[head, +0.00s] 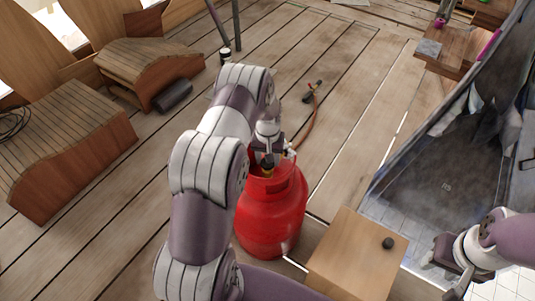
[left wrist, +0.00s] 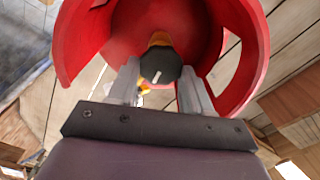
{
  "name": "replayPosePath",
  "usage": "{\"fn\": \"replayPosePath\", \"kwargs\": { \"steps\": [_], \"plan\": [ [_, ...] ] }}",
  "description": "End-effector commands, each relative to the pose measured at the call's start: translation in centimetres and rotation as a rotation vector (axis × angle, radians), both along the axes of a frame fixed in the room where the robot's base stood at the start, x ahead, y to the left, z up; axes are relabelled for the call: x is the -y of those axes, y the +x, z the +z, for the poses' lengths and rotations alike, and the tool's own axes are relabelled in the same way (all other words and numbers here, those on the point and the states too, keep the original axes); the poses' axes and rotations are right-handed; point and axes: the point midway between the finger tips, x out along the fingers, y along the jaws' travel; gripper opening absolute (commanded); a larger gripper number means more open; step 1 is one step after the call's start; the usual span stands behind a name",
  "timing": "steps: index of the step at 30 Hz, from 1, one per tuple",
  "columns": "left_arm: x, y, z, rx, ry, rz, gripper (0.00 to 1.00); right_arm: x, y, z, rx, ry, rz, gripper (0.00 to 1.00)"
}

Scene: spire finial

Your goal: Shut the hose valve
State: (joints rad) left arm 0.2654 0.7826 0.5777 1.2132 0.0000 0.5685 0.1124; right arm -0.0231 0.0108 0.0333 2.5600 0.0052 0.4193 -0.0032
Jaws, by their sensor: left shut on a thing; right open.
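A red gas cylinder (head: 272,215) stands upright on the plank floor, with my left gripper (head: 270,158) at its top. In the left wrist view, a black valve knob (left wrist: 160,64) with a white mark sits inside the cylinder's red collar (left wrist: 85,40). The two pale fingers of my left gripper (left wrist: 160,82) are on either side of the knob, shut on it. An orange-brown hose (head: 306,130) runs from the cylinder top to a torch-like fitting (head: 312,92) on the floor. My right gripper (head: 446,270) is open and empty at the lower right.
A wooden block (head: 355,255) with a small black knob (head: 388,243) on it stands right of the cylinder. A dark, grimy tray-like area (head: 445,180) lies at the right. Slatted wooden pieces (head: 65,140) stand at the left. The floor behind the cylinder is mostly clear.

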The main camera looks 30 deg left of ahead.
Motion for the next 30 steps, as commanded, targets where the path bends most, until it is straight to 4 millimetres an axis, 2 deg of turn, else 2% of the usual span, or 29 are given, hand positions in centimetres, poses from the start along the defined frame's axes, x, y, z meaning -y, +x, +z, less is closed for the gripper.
{"fn": "replayPosePath", "kwargs": {
  "steps": [12,29,30],
  "plan": [
    [0.06,0.09,0.1,0.002,0.001,-0.183,0.19,0.0,0.0,0.92,0.0,0.0,0.0,0.43],
    [0.07,0.09,0.03,0.002,0.001,-0.212,0.19,0.0,0.0,0.98,0.0,0.0,0.0,0.43],
    [0.07,0.09,0.04,0.002,0.001,-0.211,0.56,0.0,0.0,0.98,0.0,0.0,0.0,0.43]
  ]
}}
